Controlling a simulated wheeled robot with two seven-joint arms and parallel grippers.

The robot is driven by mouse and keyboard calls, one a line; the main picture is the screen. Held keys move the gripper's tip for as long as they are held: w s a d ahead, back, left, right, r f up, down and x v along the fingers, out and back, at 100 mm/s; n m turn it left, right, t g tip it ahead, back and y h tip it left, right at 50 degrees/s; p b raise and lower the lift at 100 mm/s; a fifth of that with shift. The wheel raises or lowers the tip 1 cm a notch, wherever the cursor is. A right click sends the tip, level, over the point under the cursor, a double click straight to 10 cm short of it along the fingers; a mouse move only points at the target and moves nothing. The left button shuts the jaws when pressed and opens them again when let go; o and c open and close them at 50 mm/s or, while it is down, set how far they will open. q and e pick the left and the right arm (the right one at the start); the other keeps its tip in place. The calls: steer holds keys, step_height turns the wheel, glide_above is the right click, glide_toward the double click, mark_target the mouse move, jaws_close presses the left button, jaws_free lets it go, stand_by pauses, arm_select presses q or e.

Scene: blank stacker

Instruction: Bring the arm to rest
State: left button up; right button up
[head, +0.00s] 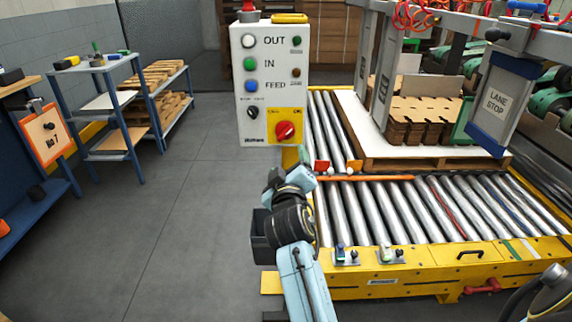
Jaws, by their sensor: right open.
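My right arm comes up from the bottom middle of the head view, light blue with dark joints. Its gripper (290,180) is at the arm's upper end, below the control box (270,85) and beside the left end of the roller conveyor (380,210). The gripper is small and partly hidden by its own wrist, and I see nothing held in it. My left gripper is not in view.
The yellow conveyor frame (420,285) lies close to the arm's right. A pallet (440,163) with brown stacked blanks (420,120) stands behind the rollers. Shelves (110,110) stand at left; the grey floor (170,230) between is clear.

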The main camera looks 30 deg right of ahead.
steer(key=shift+f, duration=0.1)
